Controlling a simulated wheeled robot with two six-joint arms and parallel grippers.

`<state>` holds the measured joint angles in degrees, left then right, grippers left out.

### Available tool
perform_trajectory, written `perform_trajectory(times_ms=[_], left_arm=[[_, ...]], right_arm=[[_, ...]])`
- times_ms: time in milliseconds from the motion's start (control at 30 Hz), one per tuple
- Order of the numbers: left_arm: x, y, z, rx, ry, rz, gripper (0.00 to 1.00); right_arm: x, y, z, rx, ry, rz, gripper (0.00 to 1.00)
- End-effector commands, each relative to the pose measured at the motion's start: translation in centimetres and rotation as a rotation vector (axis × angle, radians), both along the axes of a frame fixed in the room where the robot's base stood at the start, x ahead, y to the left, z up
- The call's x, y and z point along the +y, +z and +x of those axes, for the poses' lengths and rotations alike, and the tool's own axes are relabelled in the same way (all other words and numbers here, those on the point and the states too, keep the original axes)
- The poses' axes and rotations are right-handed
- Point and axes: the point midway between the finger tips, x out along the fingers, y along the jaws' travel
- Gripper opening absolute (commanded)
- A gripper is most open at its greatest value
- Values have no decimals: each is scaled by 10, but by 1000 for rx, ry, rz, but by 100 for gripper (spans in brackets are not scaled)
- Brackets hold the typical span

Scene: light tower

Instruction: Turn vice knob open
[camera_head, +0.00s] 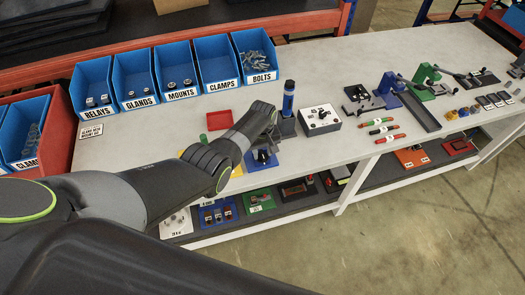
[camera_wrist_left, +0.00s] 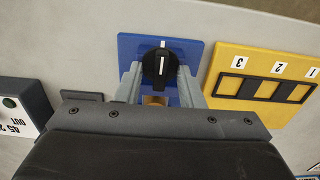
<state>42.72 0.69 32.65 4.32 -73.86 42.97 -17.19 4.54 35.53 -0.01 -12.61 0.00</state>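The vice knob (camera_wrist_left: 159,66) is black and round with a white pointer line, set on a blue plate (camera_wrist_left: 190,48) in the left wrist view. The pointer runs nearly straight up and down in that view. In the head view the dark knob (camera_head: 264,156) stands on the blue plate (camera_head: 259,167) near the bench's front edge. My left gripper (camera_wrist_left: 160,85) is open, with one grey finger on each side of the knob; whether they touch it I cannot tell. A brass-coloured piece shows below the knob between the fingers. My right gripper is out of view.
A yellow plate (camera_wrist_left: 262,65) with numbered slots lies right of the knob in the wrist view. A white box with a green button (camera_wrist_left: 14,108) is at left. On the bench (camera_head: 345,60) stand blue bins (camera_head: 135,82), a red tray (camera_head: 219,120) and a blue-black upright tool (camera_head: 288,100).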

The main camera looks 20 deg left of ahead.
Motion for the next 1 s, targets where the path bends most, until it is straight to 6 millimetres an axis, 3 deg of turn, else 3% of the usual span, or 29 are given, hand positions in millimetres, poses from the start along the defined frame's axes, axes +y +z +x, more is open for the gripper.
perform_trajectory(times_ms=[267, 533, 1000], left_arm=[[0, 6, 1, -1, -1, 0, 35], [0, 27, 0, -3, 0, 0, 35], [0, 109, 1, -6, 0, -1, 35]], right_arm=[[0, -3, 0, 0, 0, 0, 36], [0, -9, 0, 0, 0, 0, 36], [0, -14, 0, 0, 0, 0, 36]])
